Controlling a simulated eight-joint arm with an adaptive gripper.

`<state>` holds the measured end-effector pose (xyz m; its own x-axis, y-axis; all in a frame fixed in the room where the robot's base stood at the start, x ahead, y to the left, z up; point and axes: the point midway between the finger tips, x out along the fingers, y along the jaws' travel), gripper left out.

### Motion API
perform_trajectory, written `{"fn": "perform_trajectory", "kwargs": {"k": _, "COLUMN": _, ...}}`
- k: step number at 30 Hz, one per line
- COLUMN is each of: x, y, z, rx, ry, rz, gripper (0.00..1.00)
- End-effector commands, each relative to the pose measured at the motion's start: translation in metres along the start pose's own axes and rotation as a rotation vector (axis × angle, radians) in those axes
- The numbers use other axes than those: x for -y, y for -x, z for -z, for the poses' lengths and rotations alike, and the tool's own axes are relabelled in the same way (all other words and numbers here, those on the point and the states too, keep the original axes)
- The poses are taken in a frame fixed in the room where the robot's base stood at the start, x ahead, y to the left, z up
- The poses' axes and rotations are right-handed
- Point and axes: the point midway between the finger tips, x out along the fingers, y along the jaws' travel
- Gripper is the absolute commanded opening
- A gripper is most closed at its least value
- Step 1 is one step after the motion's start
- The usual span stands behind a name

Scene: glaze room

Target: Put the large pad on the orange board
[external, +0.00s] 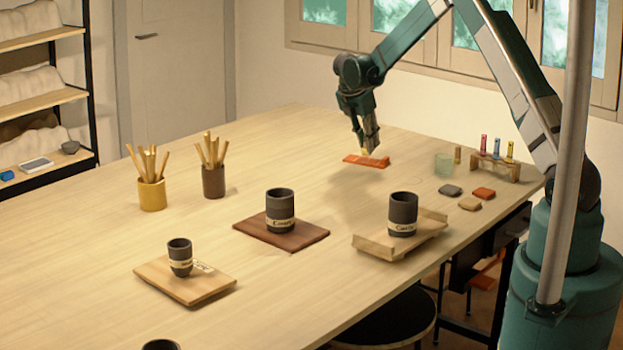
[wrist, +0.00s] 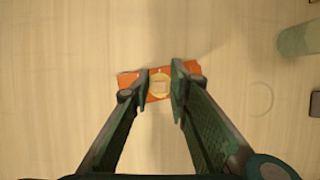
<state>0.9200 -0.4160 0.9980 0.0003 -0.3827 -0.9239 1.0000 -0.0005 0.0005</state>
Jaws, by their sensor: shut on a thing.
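The orange board (external: 366,161) is a flat, narrow piece at the back of the table, below my gripper. In the wrist view the board (wrist: 129,80) shows on both sides of my fingers. My gripper (external: 367,150) points down over it and is shut on a small yellow round thing with a pale middle. This yellow round thing (wrist: 160,85) shows between my fingertips (wrist: 160,88), in front of the board. I cannot tell whether it touches the board, nor whether it is the large pad. Its edges are partly hidden by the fingers.
Grey (external: 451,190), tan (external: 470,204) and red-orange (external: 483,193) flat pieces lie at the right, near a greenish glass (external: 444,165) and a rack (external: 497,168). Dark cups stand on boards in front. Tool pots (external: 213,181) stand at the left. Table left of the orange board is clear.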

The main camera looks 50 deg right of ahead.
Motion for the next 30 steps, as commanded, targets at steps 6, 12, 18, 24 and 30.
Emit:
{"fn": "perform_trajectory", "kwargs": {"k": 6, "x": 0.000, "y": -0.018, "z": 0.007, "rx": 0.000, "ry": 0.000, "rz": 0.000, "gripper": 0.10}}
{"fn": "perform_trajectory", "kwargs": {"k": 12, "x": 0.000, "y": -0.020, "z": 0.008, "rx": 0.000, "ry": 0.000, "rz": 0.000, "gripper": 0.10}}
{"fn": "perform_trajectory", "kwargs": {"k": 18, "x": 0.000, "y": -0.021, "z": 0.009, "rx": 0.000, "ry": 0.000, "rz": 0.000, "gripper": 0.10}}
{"fn": "perform_trajectory", "kwargs": {"k": 24, "x": 0.000, "y": -0.023, "z": 0.009, "rx": 0.000, "ry": 0.000, "rz": 0.000, "gripper": 0.30}}
{"fn": "perform_trajectory", "kwargs": {"k": 30, "x": 0.000, "y": -0.023, "z": 0.009, "rx": 0.000, "ry": 0.000, "rz": 0.000, "gripper": 0.33}}
